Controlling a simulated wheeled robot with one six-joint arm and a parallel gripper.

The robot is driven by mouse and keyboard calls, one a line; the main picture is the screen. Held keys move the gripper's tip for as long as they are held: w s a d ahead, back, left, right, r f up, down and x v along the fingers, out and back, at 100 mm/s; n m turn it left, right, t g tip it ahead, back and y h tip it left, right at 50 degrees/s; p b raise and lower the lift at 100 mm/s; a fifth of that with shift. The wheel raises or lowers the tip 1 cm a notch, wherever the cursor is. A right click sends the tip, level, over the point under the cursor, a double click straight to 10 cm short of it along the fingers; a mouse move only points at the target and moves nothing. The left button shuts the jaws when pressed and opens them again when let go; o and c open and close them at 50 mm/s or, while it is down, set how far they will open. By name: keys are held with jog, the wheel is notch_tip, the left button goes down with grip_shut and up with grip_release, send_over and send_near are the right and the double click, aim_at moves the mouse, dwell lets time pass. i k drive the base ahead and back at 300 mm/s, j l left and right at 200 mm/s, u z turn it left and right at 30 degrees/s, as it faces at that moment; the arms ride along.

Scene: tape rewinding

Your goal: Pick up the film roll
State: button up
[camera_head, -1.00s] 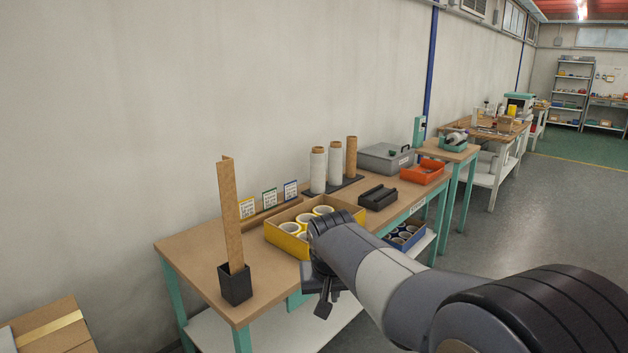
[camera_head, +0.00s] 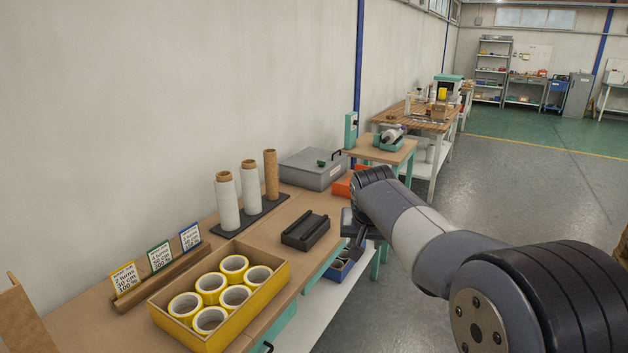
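Two rolls wound with whitish film, a left film roll (camera_head: 228,203) and a right film roll (camera_head: 251,188), stand upright on a dark base (camera_head: 250,215) at the back of the table. A bare brown cardboard tube (camera_head: 271,175) stands on the same base to their right. My gripper (camera_head: 352,240) is at the table's front edge, to the right of the rolls and apart from them. My arm partly hides it, and its fingers are too unclear to tell whether they are open.
A yellow-sided box (camera_head: 272,290) of tape rolls stands at the table's front. A black cradle (camera_head: 306,231) lies between the rolls and my gripper. A grey case (camera_head: 312,170) and an orange tray (camera_head: 343,187) are farther back. Three cards (camera_head: 160,256) stand at left.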

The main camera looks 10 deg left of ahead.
aim_at(225, 186)
jog(key=i+z, duration=0.45)
jog(key=i, duration=1.25)
jog(key=i+u, duration=0.65)
jog(key=u, duration=0.2)
jog(key=i+l+u, duration=0.15)
jog(key=i+u, duration=0.25)
jog(key=i+j+u, duration=0.1)
jog(key=u, duration=0.4)
jog(key=i+l+u, duration=0.1)
jog(key=i+u, duration=0.45)
jog(key=u, duration=0.4)
